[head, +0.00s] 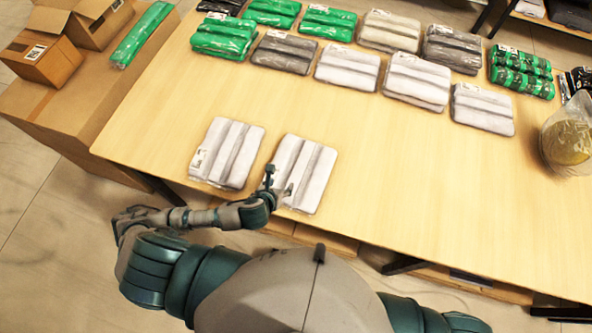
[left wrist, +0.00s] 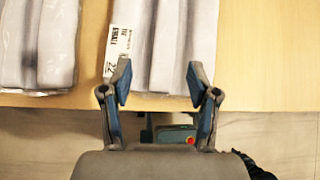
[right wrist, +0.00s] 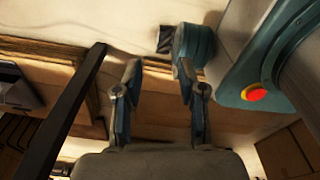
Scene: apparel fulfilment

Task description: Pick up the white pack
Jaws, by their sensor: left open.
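Two white packs lie flat near the front edge of the table. One white pack (head: 226,153) is on the left; the other white pack (head: 306,170) is just right of it. My left gripper (head: 281,190) is at the near edge of the right-hand one. In the left wrist view, my left gripper (left wrist: 160,85) is open, with its fingertips at the near end of that pack (left wrist: 165,40), which bears a label. Part of the left-hand pack (left wrist: 38,45) shows beside it. My right gripper (right wrist: 160,80) is open and empty below the table's level, away from the packs.
The wooden table (head: 400,190) has rows of green, grey and white packs along its far side. A clear bag (head: 567,140) stands at the right edge. Cardboard boxes (head: 60,110) and a green pack (head: 141,36) are at the left. The table's middle is clear.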

